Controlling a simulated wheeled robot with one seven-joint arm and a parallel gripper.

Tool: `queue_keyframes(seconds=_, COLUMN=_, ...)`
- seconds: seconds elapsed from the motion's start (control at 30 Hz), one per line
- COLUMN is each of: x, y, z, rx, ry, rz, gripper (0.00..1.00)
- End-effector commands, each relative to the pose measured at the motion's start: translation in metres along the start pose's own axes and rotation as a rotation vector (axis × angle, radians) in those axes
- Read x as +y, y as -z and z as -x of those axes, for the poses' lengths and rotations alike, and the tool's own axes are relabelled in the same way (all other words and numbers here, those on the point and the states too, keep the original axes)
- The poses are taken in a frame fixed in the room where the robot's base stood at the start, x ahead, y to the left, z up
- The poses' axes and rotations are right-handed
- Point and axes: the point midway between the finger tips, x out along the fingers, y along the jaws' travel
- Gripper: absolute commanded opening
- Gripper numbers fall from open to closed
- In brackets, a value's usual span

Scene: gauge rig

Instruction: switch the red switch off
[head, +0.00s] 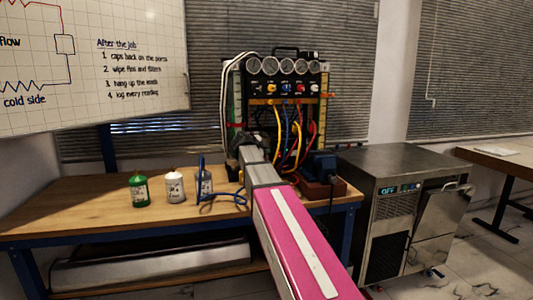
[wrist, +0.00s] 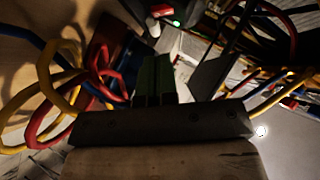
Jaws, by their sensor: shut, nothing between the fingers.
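My gripper (wrist: 154,62) shows in the wrist view as two dark fingers side by side, shut and empty. A small red part (wrist: 161,10), possibly the red switch, lies beyond the fingertips near the top edge, beside a green light (wrist: 177,23). The fingers look apart from it. Its on or off position is too small and dark to tell. In the head view my arm reaches to the gauge rig (head: 286,88) on the bench, and its end is in front of the rig's lower left. I cannot pick out the red switch there.
Yellow, red and blue hoses (wrist: 45,85) loop close around my gripper. The wooden bench (head: 100,215) holds a green bottle (head: 139,190), a white bottle (head: 175,187) and a blue-handled tool (head: 222,198). A steel machine (head: 395,205) stands right of the bench.

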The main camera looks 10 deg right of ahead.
Motion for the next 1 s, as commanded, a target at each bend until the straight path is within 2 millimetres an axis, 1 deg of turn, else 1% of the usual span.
queue_keyframes(seconds=0.27, x=0.011, y=0.002, z=0.001, rx=0.0, ry=0.0, rz=0.0, gripper=0.0)
queue_keyframes(seconds=0.63, x=0.011, y=0.001, z=-0.002, rx=0.0, ry=-0.001, rz=-0.001, gripper=0.0)
queue_keyframes(seconds=0.77, x=0.011, y=0.001, z=-0.015, rx=0.001, ry=-0.002, rz=-0.001, gripper=0.0)
queue_keyframes(seconds=1.0, x=0.011, y=0.001, z=-0.056, rx=0.001, ry=-0.002, rz=-0.001, gripper=0.0)
